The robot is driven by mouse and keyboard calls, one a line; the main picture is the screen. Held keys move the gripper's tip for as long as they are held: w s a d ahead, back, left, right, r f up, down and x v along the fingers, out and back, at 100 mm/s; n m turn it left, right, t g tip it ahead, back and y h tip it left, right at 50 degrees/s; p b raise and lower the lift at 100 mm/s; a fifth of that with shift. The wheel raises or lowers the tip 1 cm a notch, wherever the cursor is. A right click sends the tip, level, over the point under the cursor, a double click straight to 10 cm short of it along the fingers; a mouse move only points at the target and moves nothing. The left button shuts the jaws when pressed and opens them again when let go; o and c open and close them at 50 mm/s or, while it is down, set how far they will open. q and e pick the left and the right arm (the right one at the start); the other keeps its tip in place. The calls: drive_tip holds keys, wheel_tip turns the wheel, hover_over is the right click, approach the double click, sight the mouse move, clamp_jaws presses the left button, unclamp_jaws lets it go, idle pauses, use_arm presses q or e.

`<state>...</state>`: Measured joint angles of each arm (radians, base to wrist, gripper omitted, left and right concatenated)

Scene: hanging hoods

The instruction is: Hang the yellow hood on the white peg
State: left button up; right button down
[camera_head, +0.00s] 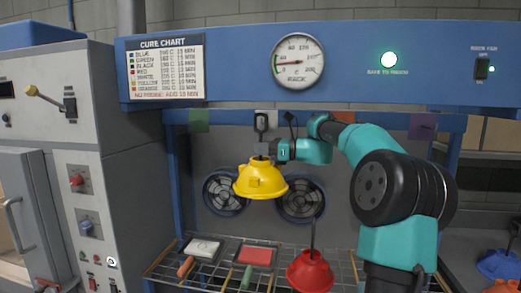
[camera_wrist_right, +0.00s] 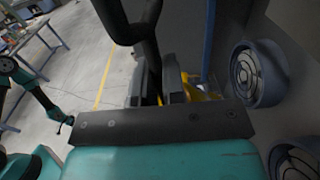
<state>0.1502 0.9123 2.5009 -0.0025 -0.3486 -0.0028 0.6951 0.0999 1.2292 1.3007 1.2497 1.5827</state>
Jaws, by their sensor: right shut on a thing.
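The yellow hood (camera_head: 262,182) hangs upright in the air in front of the rack's back panel, dome up. My right gripper (camera_head: 263,150) is shut on its dark stem, just above the dome. The stem's dark loop (camera_head: 261,122) rises in front of a white square (camera_head: 271,117) on the blue beam. I cannot make out the white peg itself or whether the loop touches it. In the right wrist view the gripper fingers (camera_wrist_right: 168,84) close around the dark stem, with a little yellow hood (camera_wrist_right: 208,90) behind. An arm, probably my left, shows there with its gripper (camera_wrist_right: 66,126) tiny.
A red hood (camera_head: 310,272) with an upright stem stands at the wire rack (camera_head: 215,275). A blue hood (camera_head: 499,264) is at far right. Green (camera_head: 200,121) and purple (camera_head: 422,127) squares mark the same beam. Two fans (camera_head: 302,198) sit behind the yellow hood. A grey cabinet (camera_head: 120,170) bounds the left.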

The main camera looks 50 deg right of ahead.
drive_tip(key=shift+w+d, duration=0.4)
drive_tip(key=shift+d, duration=0.3)
drive_tip(key=shift+w+d, duration=0.4)
drive_tip(key=shift+d, duration=0.25)
drive_tip(key=shift+f, duration=1.1)
idle(0.8)
drive_tip(key=c, duration=1.1)
unclamp_jaws()
